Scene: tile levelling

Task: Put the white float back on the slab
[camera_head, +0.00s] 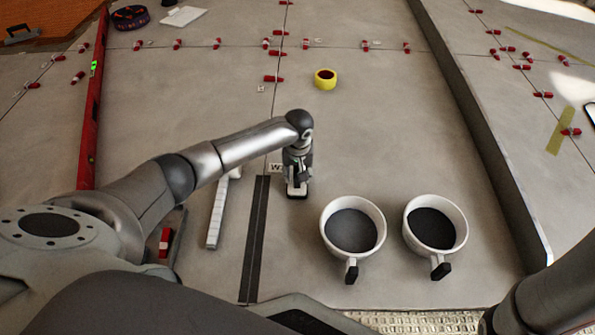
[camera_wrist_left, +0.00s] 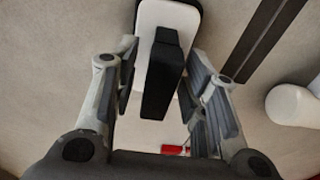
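The white float (camera_wrist_left: 170,15), a white plate with a dark rim and a black handle (camera_wrist_left: 162,75), lies below my left gripper in the left wrist view. My left gripper (camera_wrist_left: 160,95) is open, with one finger on each side of the handle and narrow gaps showing. In the head view the left gripper (camera_head: 297,178) points down over the float (camera_head: 297,194), which is mostly hidden beneath it and appears to rest on the grey slab surface (camera_head: 370,140). My right gripper is out of view; only part of that arm shows at lower right.
Two white cups with dark contents (camera_head: 327,215) (camera_head: 463,219) stand to the right. A white bar (camera_head: 216,222) and dark strip (camera_head: 257,240) lie left. Further off are a yellow roll (camera_head: 325,84), red level (camera_head: 91,125), white plate (camera_head: 186,17) and several red clips (camera_head: 274,79).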

